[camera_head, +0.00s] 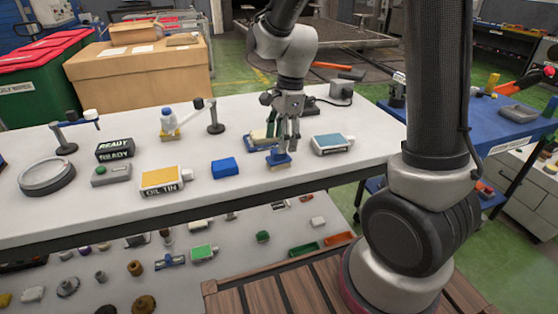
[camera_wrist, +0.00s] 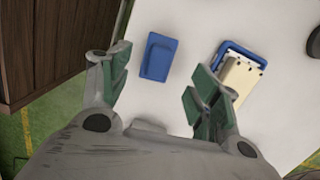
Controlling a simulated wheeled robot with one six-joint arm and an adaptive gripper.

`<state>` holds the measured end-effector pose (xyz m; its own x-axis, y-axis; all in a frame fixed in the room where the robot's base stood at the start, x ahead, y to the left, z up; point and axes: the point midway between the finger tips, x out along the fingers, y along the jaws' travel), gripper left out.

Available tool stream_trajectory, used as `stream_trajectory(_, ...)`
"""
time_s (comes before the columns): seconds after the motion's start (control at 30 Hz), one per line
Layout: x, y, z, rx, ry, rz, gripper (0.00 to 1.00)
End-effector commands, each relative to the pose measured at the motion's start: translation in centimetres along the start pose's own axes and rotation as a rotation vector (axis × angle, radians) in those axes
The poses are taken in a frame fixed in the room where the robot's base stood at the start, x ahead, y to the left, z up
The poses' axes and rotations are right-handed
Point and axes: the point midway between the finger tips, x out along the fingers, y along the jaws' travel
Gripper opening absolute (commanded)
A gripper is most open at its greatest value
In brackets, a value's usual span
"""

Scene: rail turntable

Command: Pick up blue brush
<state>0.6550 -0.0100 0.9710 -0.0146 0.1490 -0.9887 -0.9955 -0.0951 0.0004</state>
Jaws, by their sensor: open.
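A plain blue block (camera_head: 226,168) lies to the left; a blue block with a raised part shows in the wrist view (camera_wrist: 159,56).
A cream block with blue edging (camera_wrist: 240,75) lies close beside the right finger. An oil tin (camera_head: 163,181) is at left and a blue-and-white tin (camera_head: 333,144) at right. A stand (camera_head: 215,128) is behind. The bench front (camera_head: 250,185) is clear; a cluttered shelf lies below.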

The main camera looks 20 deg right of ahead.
Motion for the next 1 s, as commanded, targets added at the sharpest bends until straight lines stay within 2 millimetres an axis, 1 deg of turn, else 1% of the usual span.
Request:
stream_trajectory(0.3,4.7,0.4,0.1,-0.002,0.001,0.004,0.62)
stream_trajectory(0.4,5.8,0.4,0.1,-0.002,0.0,0.003,0.62)
stream_trajectory(0.67,6.0,0.3,0.1,-0.003,0.0,0.0,0.62)
stream_trajectory(0.7,6.0,0.3,0.1,-0.003,0.0,0.0,0.55)
stream_trajectory(0.77,6.0,0.3,0.1,-0.003,0.0,0.0,0.44)
stream_trajectory(0.8,6.0,0.3,0.1,-0.003,0.0,0.0,0.37)
stream_trajectory(0.93,6.0,0.3,0.1,-0.003,0.0,0.0,0.13)
stream_trajectory(1.0,6.0,0.3,0.1,-0.003,0.0,0.0,0.12)
